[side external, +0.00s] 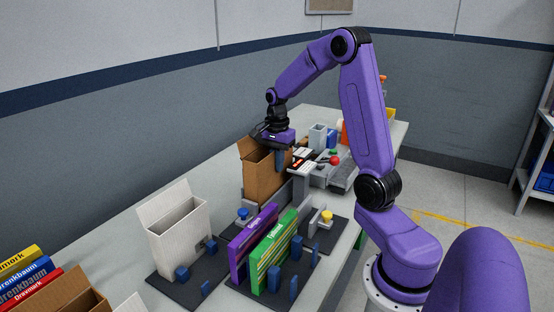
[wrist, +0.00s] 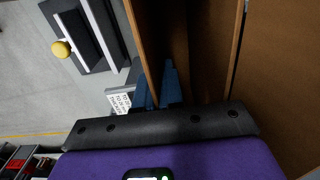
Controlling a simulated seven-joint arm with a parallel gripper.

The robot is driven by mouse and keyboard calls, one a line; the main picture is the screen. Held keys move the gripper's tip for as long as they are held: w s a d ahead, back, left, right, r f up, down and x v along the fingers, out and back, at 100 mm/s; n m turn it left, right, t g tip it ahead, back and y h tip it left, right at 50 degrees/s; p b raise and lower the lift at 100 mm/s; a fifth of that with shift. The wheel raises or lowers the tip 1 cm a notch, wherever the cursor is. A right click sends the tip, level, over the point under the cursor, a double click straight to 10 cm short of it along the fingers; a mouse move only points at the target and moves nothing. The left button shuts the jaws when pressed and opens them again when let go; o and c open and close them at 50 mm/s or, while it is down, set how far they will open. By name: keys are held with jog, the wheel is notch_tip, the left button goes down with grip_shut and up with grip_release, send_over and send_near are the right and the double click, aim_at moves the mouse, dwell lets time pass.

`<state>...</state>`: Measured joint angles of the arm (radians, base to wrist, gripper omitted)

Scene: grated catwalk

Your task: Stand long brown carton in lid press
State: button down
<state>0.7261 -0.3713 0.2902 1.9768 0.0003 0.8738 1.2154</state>
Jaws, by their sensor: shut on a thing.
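The long brown carton (side external: 262,178) stands upright and open-topped, with a flap raised at its left end. My gripper (side external: 279,158) is at its top right edge, shut on the carton's wall. In the wrist view the blue fingers (wrist: 160,88) pinch the brown wall (wrist: 143,45), and the carton's inside looks empty. A grey fixture (side external: 282,194), which looks like the lid press, stands along the carton's lower front side. It has a yellow knob (side external: 326,215), also in the wrist view (wrist: 61,49). The carton's bottom is hidden, so I cannot tell whether it is seated.
A white open carton (side external: 179,236) stands on a dark plate at front left. Purple (side external: 252,240) and green (side external: 275,251) boxes stand beside it among blue pegs. Grey containers (side external: 317,136) and coloured parts crowd the table behind my gripper.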

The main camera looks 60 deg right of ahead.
aim_at(277, 179)
jog(key=shift+f, duration=3.1)
jog(key=c, duration=0.8)
grip_release()
jog(key=shift+r, duration=4)
